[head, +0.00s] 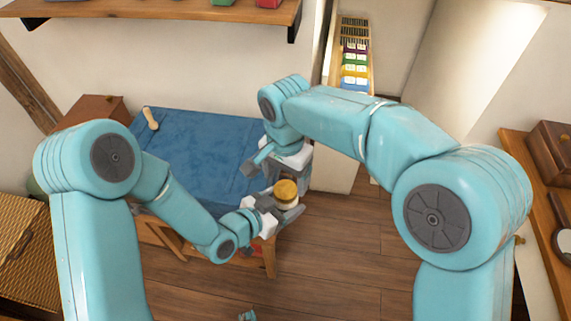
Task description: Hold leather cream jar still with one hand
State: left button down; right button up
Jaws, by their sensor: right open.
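The fingers hide part of the jar's base. My right gripper (274,172) is open and empty, just above and behind the jar, apart from it as far as I can see.
A small wooden-handled tool (151,118) lies at the table's back left. A brown box (98,108) stands behind on the left, a woven basket (25,250) nearer. A wooden shelf (160,14) hangs above. A wooden surface with a box (548,150) is at right. Floor in front is mostly clear.

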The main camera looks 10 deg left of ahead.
aim_at(286, 190)
jog(key=shift+f, duration=1.9)
